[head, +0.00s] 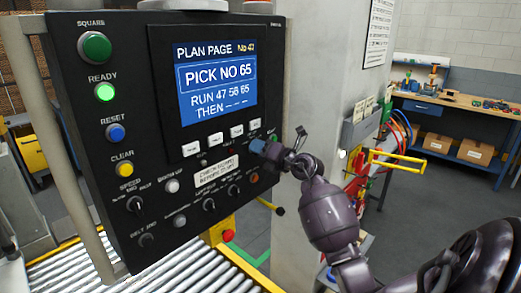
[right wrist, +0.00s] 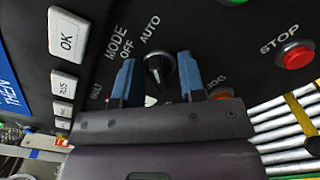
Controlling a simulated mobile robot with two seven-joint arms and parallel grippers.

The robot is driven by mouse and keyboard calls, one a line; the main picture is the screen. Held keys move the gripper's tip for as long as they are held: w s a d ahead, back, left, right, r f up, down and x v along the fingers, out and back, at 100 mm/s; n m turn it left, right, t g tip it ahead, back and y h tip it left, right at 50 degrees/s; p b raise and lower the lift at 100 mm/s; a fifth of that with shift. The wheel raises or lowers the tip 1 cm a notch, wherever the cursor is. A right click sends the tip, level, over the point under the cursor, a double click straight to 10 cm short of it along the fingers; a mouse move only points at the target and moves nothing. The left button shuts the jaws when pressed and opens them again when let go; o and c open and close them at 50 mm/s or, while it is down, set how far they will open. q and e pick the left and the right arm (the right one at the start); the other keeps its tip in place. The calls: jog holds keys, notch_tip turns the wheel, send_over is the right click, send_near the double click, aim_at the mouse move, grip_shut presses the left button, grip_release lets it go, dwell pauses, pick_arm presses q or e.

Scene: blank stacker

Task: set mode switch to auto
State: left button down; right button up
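The mode switch (right wrist: 158,70) is a small black rotary knob on the dark control panel (head: 75,60). In the right wrist view the labels MODE, OFF and AUTO show above it, and another label at left is partly covered. I cannot tell for sure which label its pointer faces. My right gripper (head: 262,147) is at the panel's right part and hides the switch in the head view. In the right wrist view its two blue fingers (right wrist: 158,78) stand open on either side of the knob, with gaps visible. My left gripper is not in view.
The panel's screen (head: 215,80) reads PICK NO 65. White keys (head: 215,139) and coloured buttons surround the gripper; a red STOP button (right wrist: 295,54) is at right. A roller conveyor (head: 120,265) runs below. A workbench (head: 450,105) stands at the back right.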

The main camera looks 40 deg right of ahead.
jog(key=s+b, duration=0.1)
jog(key=s, duration=0.9)
jog(key=shift+s+d, duration=0.4)
jog(key=shift+d, duration=0.05)
